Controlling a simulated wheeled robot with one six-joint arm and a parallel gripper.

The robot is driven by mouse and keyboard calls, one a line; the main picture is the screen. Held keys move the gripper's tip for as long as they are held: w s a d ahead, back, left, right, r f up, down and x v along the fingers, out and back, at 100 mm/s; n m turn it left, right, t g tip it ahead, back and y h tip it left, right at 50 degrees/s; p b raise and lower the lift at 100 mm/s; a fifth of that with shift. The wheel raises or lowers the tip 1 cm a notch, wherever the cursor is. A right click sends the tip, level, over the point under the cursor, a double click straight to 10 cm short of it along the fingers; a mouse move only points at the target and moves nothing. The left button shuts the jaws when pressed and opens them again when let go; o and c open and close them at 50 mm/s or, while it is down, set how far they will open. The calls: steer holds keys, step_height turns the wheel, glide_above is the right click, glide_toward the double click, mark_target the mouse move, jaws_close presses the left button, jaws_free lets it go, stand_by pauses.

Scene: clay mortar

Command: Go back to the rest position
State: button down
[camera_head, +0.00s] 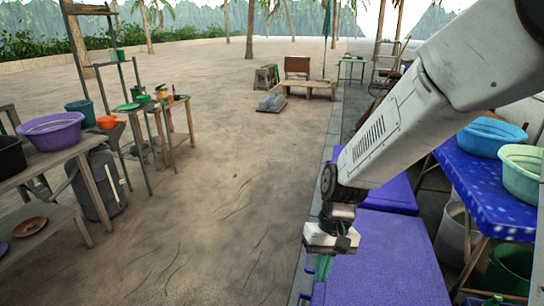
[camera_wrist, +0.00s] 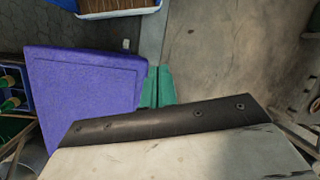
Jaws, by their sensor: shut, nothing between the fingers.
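My gripper (camera_head: 323,267) hangs below the white arm at the right of the head view, beside the near purple box top (camera_head: 385,260). Its green fingers also show side by side in the wrist view (camera_wrist: 158,87). They are shut with nothing between them. In the wrist view the purple lid (camera_wrist: 80,95) lies to the left of the fingers, and bare ground lies to the right. The arm hides part of the right side of the head view.
At right, a blue table (camera_head: 485,190) carries a blue basin (camera_head: 490,136) and a pale green basin (camera_head: 523,172). At left, a wooden table (camera_head: 60,153) holds a purple basin (camera_head: 51,131). Sandy ground (camera_head: 220,170) between is clear. A low bench (camera_head: 307,87) stands farther back.

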steer(key=s+d+r+m+t+h, duration=0.1)
steer(key=s+d+r+t, duration=0.3)
steer(key=s+d+r, duration=1.1)
steer(key=shift+s+d+r+m+t+h, duration=0.3)
steer(key=shift+s+r+h, duration=0.3)
steer(key=shift+r, duration=1.45)
steer(key=shift+s, duration=0.1)
